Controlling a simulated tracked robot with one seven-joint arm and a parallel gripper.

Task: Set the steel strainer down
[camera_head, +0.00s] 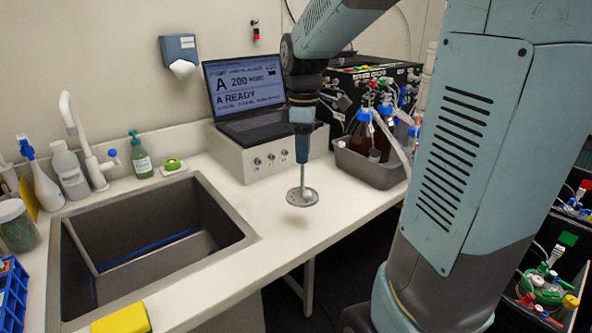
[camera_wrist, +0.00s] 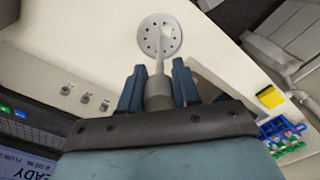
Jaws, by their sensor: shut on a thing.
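The steel strainer (camera_head: 302,196) is a round perforated disc on a thin upright stem. It hangs disc-down over the white counter between the sink and the grey control box; a faint shadow lies under it, and I cannot tell whether it touches the counter. In the wrist view the strainer disc (camera_wrist: 160,36) shows beyond the fingers with the stem running back between them. My gripper (camera_head: 302,150) points down and is shut on the handle end of the strainer. It also shows in the wrist view (camera_wrist: 158,88), its two blue fingers either side of the grey handle.
The bare white counter (camera_head: 262,205) surrounds the strainer. A sink (camera_head: 225,212) is on the left, with a yellow sponge (camera_head: 121,319) at its front edge. A laptop (camera_head: 245,85) on a control box (camera_head: 255,155) stands behind. A grey tray (camera_head: 372,172) with brown bottles is to the right.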

